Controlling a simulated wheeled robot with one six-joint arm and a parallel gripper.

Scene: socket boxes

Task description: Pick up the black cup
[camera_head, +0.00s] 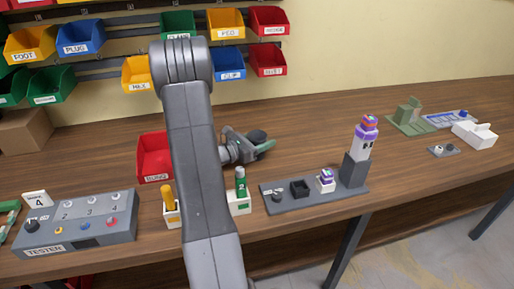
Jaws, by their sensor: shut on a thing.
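My gripper (247,149) is behind my raised grey arm, over the middle of the table, and points to the right. It is shut on a dark rounded thing (257,136) that looks like the black cup. The cup's far side and the exact contact of the fingers are too small to tell. A greenish-grey part shows beside the dark thing. I cannot tell whether the cup touches the table.
The table (330,125) behind the base is clear.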

